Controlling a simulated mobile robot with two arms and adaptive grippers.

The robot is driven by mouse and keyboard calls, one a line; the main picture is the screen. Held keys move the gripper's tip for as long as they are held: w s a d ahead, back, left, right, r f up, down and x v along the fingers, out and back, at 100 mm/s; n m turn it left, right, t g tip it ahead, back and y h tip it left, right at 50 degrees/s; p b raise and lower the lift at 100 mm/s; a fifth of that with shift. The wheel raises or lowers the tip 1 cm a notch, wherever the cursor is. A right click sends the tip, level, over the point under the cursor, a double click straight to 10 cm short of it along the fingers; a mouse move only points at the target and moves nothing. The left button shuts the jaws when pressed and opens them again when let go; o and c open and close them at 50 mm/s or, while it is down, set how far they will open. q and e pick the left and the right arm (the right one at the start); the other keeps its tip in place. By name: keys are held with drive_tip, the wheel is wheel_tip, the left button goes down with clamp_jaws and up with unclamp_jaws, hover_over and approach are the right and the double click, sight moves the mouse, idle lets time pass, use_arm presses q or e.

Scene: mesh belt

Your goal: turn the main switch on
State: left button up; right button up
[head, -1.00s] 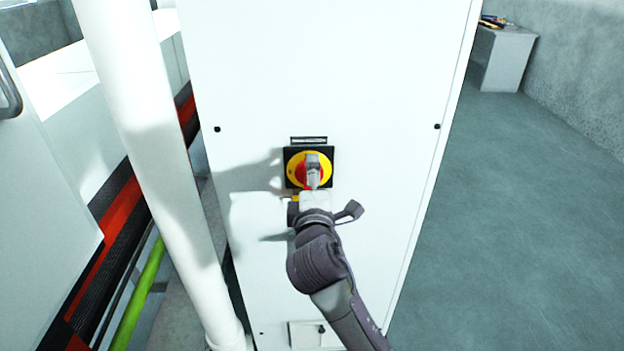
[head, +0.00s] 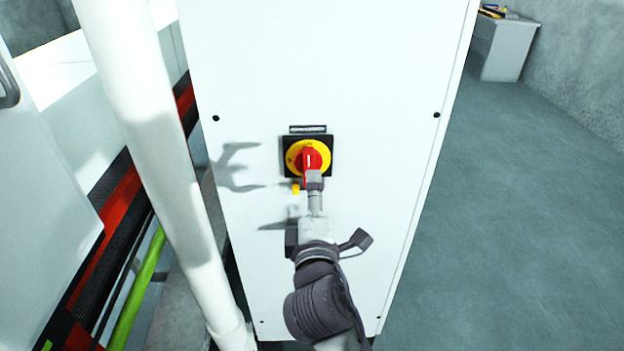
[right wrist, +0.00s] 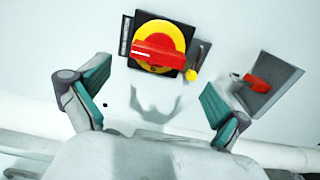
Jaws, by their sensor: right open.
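The main switch (head: 309,147) is on the white cabinet front: a red knob on a yellow disc over a black square plate. Its red handle stands upright in the head view. In the right wrist view the red handle (right wrist: 158,52) lies across the yellow disc, pointing sideways in that turned picture. My right gripper (head: 314,182) is just below the knob in the head view and covers its lower end. In the right wrist view my right gripper (right wrist: 156,80) is open, with nothing between its green-padded fingers, and the knob is beyond them. My left gripper is not in view.
A small yellow piece (right wrist: 193,75) hangs beside the switch plate. A grey panel with a red part (right wrist: 265,85) is farther right in the wrist view. A white pipe (head: 160,150) stands left of the cabinet (head: 380,70). The floor on the right is clear.

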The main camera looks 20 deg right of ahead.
drive_tip(key=shift+v, duration=1.5)
